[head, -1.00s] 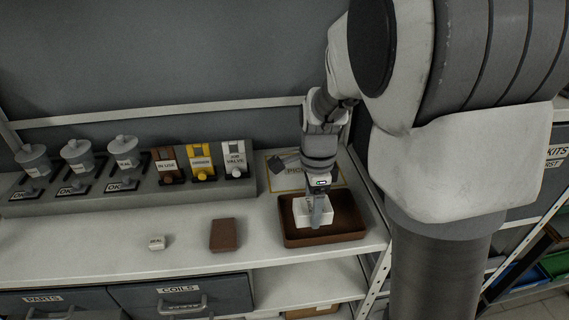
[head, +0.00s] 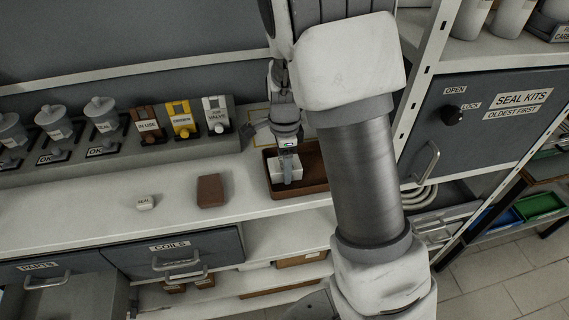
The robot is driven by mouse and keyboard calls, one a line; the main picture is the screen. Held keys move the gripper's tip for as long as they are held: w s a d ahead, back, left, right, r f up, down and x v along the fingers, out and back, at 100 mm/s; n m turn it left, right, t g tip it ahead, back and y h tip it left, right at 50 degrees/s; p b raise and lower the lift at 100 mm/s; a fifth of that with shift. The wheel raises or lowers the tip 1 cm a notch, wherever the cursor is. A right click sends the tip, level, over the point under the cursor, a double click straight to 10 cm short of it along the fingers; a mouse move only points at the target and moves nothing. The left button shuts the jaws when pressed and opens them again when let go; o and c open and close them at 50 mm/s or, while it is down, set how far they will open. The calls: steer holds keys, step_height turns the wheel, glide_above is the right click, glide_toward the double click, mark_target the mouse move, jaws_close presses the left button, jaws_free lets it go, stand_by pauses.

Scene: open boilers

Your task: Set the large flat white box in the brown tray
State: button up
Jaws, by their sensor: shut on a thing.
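The large flat white box (head: 277,172) is in the head view, right of the middle of the worktop. My gripper (head: 287,176) reaches down from above and is shut on it. The box is over the left part of the brown tray (head: 310,189), within its rim. I cannot tell whether the box touches the tray floor. My arm hides part of the tray's right side.
A brown block (head: 210,191) and a small white block labelled SEAL (head: 145,203) lie on the worktop left of the tray. A grey rack (head: 60,160) with lidded pots and labelled holders runs along the back.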

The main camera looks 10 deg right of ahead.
steer(key=shift+f, duration=0.15)
steer(key=o, duration=1.4)
step_height(320, 180, up, 12)
steer(key=shift+s+d+r+n+t, duration=0.45)
steer(key=shift+s+r+n+t, duration=0.5)
steer(key=shift+s+r+n, duration=1.55)
steer(key=shift+s+d+r+n+t, duration=0.45)
steer(key=shift+s+r+n+t, duration=0.55)
steer(key=shift+s+n, duration=2.9)
steer(key=shift+s+d+r+n+t, duration=0.45)
steer(key=shift+s+r+n+t, duration=0.4)
steer(key=shift+s+r+n, duration=2.2)
steer(key=shift+s+f+m, duration=0.25)
steer(key=shift+s+f, duration=0.15)
steer(key=shift+f, duration=0.2)
steer(key=shift+s+f+m, duration=0.2)
steer(key=shift+s+f, duration=0.15)
steer(key=shift+f, duration=0.25)
